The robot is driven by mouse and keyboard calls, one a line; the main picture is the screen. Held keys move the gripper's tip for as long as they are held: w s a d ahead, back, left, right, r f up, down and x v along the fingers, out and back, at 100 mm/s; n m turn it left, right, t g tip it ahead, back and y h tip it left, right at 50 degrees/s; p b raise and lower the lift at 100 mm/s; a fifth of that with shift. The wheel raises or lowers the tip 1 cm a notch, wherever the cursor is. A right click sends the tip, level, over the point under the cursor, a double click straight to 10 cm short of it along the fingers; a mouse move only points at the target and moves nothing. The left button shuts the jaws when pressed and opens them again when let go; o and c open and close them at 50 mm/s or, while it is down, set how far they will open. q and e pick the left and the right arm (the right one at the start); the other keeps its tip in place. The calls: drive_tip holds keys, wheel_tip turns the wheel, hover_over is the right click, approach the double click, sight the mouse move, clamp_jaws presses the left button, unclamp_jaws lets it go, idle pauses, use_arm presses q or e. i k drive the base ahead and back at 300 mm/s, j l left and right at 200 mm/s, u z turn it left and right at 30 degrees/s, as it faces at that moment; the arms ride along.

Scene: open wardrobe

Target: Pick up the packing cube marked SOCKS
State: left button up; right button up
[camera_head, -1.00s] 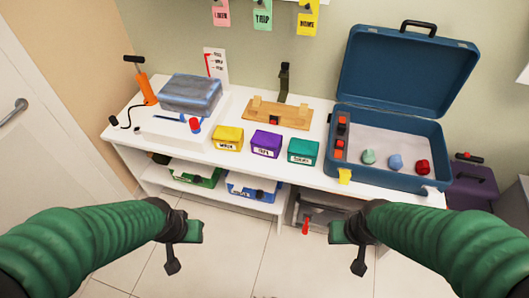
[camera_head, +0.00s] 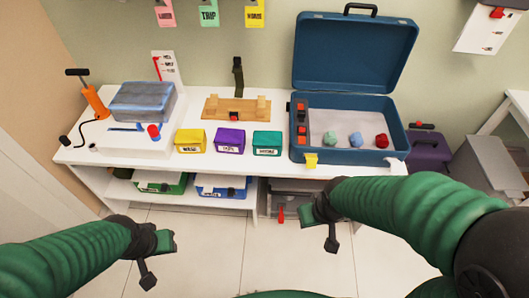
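Three packing cubes stand in a row on the white shelf top: yellow (camera_head: 190,141), purple (camera_head: 230,141) and teal (camera_head: 267,144). Each has a white label on its front. The labels are small and blurred; the teal one looks most like SOCKS, but I cannot be sure. My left gripper (camera_head: 158,260) is empty, with its fingers apart, in front of and below the shelf at lower left. My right gripper (camera_head: 320,227) is empty, with its fingers apart, below the shelf's front edge, to the right of the teal cube. Neither touches a cube.
An open blue suitcase (camera_head: 398,150) stands right of the cubes. A wooden stand (camera_head: 236,106) is behind them. A grey-blue folded bundle (camera_head: 143,101) and an orange pump (camera_head: 95,101) are at left. Green (camera_head: 160,183) and blue (camera_head: 221,187) bins sit on the lower shelf. The floor in front is clear.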

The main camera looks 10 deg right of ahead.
sight(263, 143)
drive_tip(key=i+l+u, duration=0.2)
drive_tip(key=i, duration=0.2)
drive_tip(key=i+l+u, duration=0.15)
drive_tip(key=i, duration=0.25)
drive_tip(key=i+l+u, duration=0.2)
drive_tip(key=i, duration=0.15)
